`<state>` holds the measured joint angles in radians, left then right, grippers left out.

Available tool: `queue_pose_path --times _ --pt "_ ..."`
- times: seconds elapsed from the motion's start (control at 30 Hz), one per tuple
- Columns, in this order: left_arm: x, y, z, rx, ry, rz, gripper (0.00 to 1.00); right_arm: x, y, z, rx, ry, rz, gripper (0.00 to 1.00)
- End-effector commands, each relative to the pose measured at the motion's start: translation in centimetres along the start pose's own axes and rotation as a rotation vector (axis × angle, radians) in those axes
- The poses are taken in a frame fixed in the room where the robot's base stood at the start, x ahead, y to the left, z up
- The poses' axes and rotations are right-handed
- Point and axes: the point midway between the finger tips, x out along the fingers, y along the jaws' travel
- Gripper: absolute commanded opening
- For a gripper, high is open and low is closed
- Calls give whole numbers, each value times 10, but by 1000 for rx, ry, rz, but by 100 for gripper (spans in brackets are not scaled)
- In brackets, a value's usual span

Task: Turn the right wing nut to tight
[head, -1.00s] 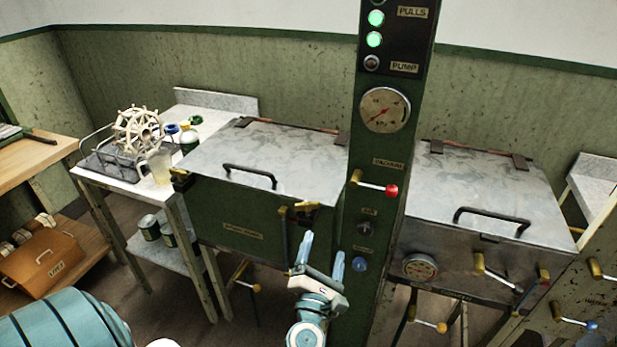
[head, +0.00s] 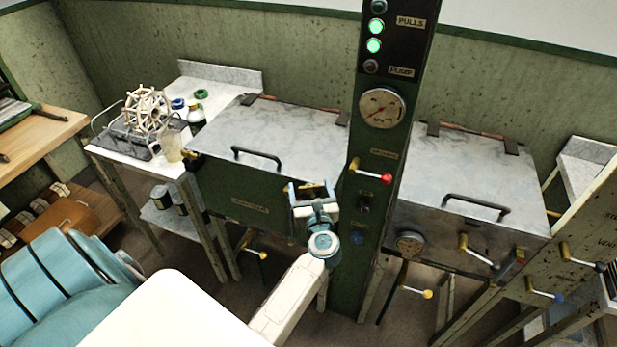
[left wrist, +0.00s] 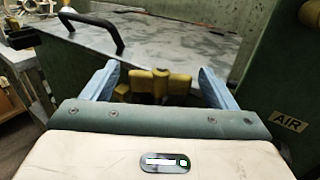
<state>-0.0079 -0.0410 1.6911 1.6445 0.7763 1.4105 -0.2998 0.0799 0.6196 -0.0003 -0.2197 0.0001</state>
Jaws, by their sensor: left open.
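The right wing nut (left wrist: 158,86) is brass-yellow, at the front right corner of the green basin (head: 235,200). In the left wrist view its wings spread sideways, between the two blue fingers of my left gripper (left wrist: 157,80). The gripper is open, with a gap to the nut on at least the right side; I cannot tell whether it touches. In the head view my left gripper (head: 313,187) covers much of the nut. The left wing nut (head: 189,160) is at the basin's other front corner. My right gripper is not in view.
The green control post (head: 345,270) stands just right of the gripper, with a red-knobbed lever (head: 385,178). The basin's lid (head: 275,130) is down, with a black handle (head: 257,158). A second, grey basin (head: 440,235) stands right of the post. A side table (head: 125,168) stands at left.

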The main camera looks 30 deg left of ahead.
Motion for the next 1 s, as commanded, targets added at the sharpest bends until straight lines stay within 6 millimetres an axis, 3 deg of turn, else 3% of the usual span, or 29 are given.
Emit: queue_pose_path --times 0.2,0.53,0.77,1.0 --pt "23 0 1 1 0 -1 80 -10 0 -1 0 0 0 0" --pt "26 0 -1 0 0 -1 80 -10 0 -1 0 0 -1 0" --pt "26 0 0 0 0 -1 37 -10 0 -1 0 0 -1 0" --pt "26 0 0 1 0 -17 35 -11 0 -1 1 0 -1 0"
